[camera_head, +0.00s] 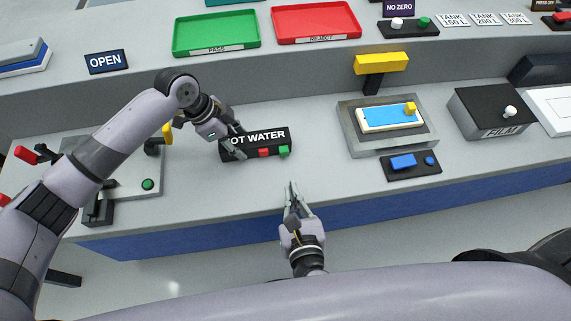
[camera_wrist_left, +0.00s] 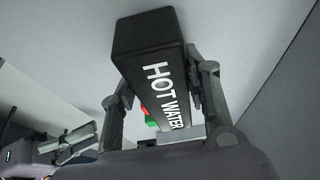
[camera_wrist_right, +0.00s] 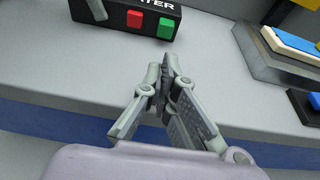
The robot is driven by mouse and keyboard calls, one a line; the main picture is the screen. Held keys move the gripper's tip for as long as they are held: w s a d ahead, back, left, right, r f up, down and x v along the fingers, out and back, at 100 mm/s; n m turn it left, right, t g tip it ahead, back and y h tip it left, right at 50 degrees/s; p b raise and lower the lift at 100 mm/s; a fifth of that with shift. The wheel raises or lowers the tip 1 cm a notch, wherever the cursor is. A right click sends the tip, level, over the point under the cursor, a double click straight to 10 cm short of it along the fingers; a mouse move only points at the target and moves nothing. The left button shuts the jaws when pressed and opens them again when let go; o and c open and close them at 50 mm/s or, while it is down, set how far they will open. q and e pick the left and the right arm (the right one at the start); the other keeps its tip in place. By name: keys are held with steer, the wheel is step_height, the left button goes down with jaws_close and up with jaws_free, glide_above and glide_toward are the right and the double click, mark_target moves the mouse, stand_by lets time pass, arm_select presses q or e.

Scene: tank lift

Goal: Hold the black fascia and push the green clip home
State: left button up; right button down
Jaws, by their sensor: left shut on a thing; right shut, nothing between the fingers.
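The black fascia (camera_head: 272,138), lettered HOT WATER, sits on the grey worktop near its front edge. My left gripper (camera_head: 238,143) is shut on the fascia, one finger on each side of it; the left wrist view shows the fascia (camera_wrist_left: 148,48) between the fingers. The green clip (camera_head: 285,151) is at the right end of the fascia's front face, beside a red one (camera_head: 263,153). The right wrist view shows the green clip (camera_wrist_right: 166,29) clearly. My right gripper (camera_head: 293,190) is shut and empty, in front of and below the green clip, apart from it.
A grey machine (camera_head: 125,185) stands left. Green (camera_head: 216,32) and red (camera_head: 315,20) trays lie behind.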

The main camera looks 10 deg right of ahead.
mark_target(283, 155)
steer(key=x, duration=0.5)
steer(key=r+x, duration=0.1)
steer(key=x, duration=0.1)
steer(key=shift+w+f, duration=0.15)
steer(key=shift+w, duration=0.65)
steer(key=shift+w, duration=1.25)
arm_select(q)
steer(key=shift+d, duration=0.1)
steer(key=shift+s, duration=0.1)
arm_select(e)
steer(key=shift+s, duration=0.15)
